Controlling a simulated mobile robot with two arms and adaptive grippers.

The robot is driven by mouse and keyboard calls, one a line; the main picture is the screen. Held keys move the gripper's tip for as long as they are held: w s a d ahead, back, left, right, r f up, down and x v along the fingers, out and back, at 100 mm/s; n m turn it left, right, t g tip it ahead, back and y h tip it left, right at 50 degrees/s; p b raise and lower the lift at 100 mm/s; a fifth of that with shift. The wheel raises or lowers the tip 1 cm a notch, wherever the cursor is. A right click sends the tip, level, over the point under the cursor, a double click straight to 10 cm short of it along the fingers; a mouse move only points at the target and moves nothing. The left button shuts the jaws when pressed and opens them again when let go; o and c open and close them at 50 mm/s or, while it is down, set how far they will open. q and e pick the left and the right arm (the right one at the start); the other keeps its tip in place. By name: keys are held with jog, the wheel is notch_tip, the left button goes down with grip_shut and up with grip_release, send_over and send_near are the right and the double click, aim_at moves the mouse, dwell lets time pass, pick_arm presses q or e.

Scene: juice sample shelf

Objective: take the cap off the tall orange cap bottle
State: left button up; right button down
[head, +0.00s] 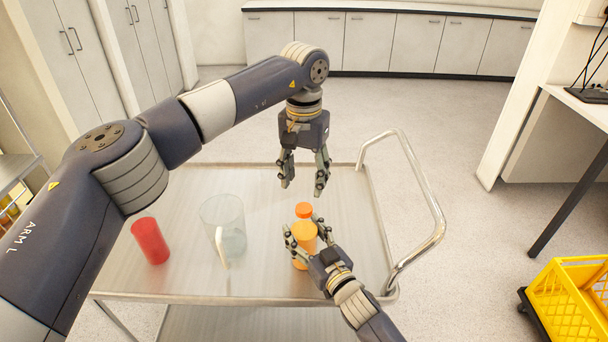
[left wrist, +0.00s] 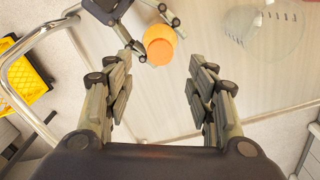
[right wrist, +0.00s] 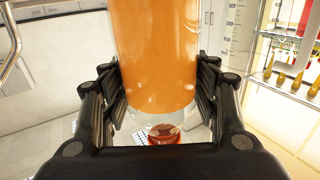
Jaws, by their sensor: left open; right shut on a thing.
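The tall orange cap bottle (head: 302,254) stands upright on the steel cart top, with orange contents and an orange cap (head: 303,210) on it. My right gripper (head: 304,231) is shut around its body below the cap; the right wrist view shows the orange body (right wrist: 155,55) between the fingers. My left gripper (head: 303,189) is open and empty, fingers pointing down, above the cap. In the left wrist view the cap (left wrist: 158,52) lies just beyond the fingertips, roughly between them, with no contact visible.
On the cart top (head: 270,185), a clear graduated beaker (head: 232,238) stands left of the bottle and a red cylinder (head: 150,241) farther left. A bent metal handle (head: 428,195) edges the cart's right side.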

aim_at(304, 208)
pick_arm(q)
notch_tip(304, 208, down, 8)
jog(key=shift+r, duration=0.1)
dwell(0.4)
